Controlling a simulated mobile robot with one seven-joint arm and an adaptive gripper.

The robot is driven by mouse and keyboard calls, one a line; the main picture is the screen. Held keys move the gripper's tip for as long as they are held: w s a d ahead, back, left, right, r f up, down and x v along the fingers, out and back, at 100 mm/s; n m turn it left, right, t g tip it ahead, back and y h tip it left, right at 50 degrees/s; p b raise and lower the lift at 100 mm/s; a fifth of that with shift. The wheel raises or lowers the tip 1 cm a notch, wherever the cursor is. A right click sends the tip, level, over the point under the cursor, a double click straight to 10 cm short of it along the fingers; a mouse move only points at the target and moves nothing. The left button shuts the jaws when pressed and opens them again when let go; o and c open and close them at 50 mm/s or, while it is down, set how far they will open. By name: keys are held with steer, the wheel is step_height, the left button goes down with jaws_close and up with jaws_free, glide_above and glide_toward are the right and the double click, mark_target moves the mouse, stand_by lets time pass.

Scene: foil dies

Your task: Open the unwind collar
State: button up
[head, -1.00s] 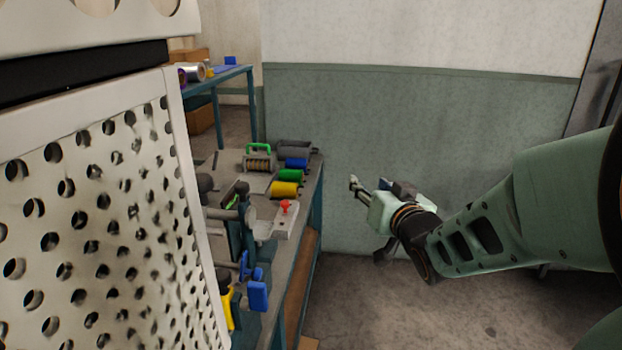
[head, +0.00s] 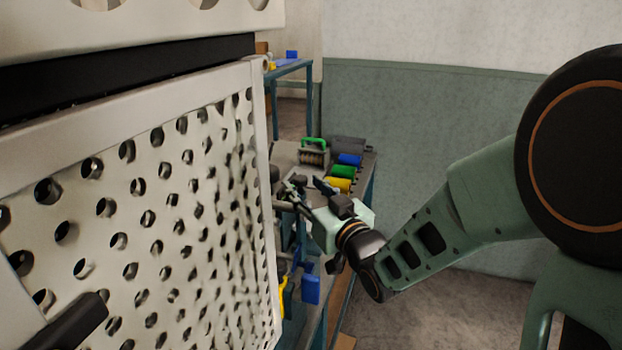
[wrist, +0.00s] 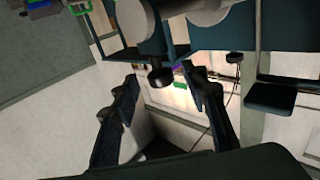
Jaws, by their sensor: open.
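My gripper (head: 303,190) is over the near part of the bench in the head view, in front of the machine there, with its fingers apart. In the wrist view my gripper (wrist: 165,85) shows its two dark fingers spread wide, with nothing held between them. A dark round knob (wrist: 160,76) on a short stem appears between the fingertips, apart from both. Pale cylinders (wrist: 135,22) lie just beyond it at the top. I cannot tell for certain which part is the unwind collar; in the head view my gripper and the perforated panel hide most of the machine.
A white perforated panel (head: 150,200) fills the left of the head view, close to the gripper. Yellow (head: 339,185), green (head: 343,172) and blue (head: 350,159) rolls and a green-handled device (head: 313,152) sit farther back on the bench. Blue parts (head: 310,288) stand at its near side. Floor to the right is free.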

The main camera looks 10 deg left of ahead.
mark_target(300, 182)
steer(key=shift+x, duration=1.55)
jaws_close()
